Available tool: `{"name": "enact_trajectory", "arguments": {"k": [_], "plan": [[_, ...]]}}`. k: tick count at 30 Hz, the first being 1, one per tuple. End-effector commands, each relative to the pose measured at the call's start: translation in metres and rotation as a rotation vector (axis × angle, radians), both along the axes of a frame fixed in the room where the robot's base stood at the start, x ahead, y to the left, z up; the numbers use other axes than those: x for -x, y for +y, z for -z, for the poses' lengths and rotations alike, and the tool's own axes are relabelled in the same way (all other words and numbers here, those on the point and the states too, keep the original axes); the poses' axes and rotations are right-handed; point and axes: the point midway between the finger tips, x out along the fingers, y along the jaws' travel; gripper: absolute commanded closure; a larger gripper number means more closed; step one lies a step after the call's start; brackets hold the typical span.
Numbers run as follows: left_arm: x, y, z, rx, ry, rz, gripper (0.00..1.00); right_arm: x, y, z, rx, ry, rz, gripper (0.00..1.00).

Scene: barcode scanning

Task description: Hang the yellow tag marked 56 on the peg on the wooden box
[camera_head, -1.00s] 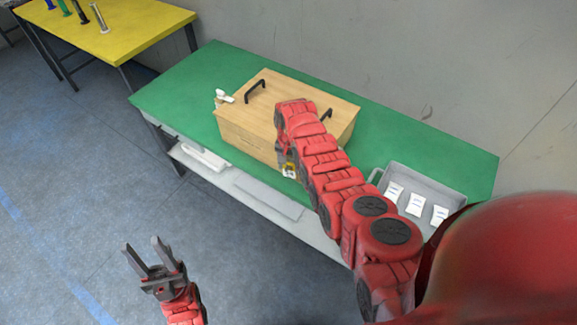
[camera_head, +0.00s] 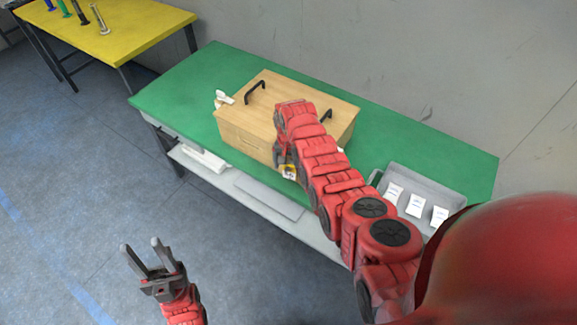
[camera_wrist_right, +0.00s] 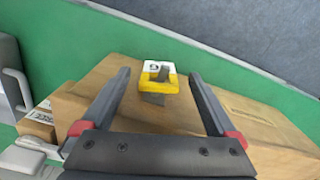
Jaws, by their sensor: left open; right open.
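The yellow tag (camera_wrist_right: 175,84) has a white face part with dark print, only partly readable. In the right wrist view it sits around a short grey peg (camera_wrist_right: 153,98) on the wooden box (camera_wrist_right: 100,88), and looks hung on it. My right gripper (camera_wrist_right: 158,74) is open, with one finger on each side of the tag and apart from it. In the head view the tag (camera_head: 289,172) shows at the box's (camera_head: 243,133) front side, while my right arm hides the peg and most of that gripper. My left gripper (camera_head: 140,248) is open and empty, away from the table.
The box stands on a green table (camera_head: 185,90) and has black handles (camera_head: 255,92). A white object (camera_head: 223,98) lies beside its left end. A grey tray (camera_head: 420,180) with several white packets is at the right. A yellow table (camera_head: 130,30) stands at the back left.

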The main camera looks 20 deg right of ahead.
Motion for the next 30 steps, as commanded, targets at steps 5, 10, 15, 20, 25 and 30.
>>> {"name": "enact_trajectory", "arguments": {"k": [5,10,15,20,25,30], "plan": [[0.000,0.000,0.004,0.000,0.000,0.000,0.53,-0.001,0.000,-0.013,0.000,-0.004,0.000,0.06],[0.000,0.000,0.012,0.000,0.000,0.000,0.53,-0.002,0.000,-0.037,0.000,-0.007,0.000,0.06],[0.000,0.000,0.023,0.000,0.000,0.000,0.53,-0.002,0.000,-0.068,0.001,-0.008,0.000,0.06],[0.000,0.000,-0.004,0.000,0.000,0.000,0.53,0.000,-0.001,-0.117,0.000,-0.001,0.001,0.06],[0.000,0.000,-0.030,0.000,0.000,0.000,0.53,0.000,-0.001,-0.148,-0.001,0.000,0.001,0.06],[0.000,0.000,-0.043,0.000,0.000,0.000,0.53,0.000,0.000,-0.166,-0.002,0.001,0.001,0.06]]}}
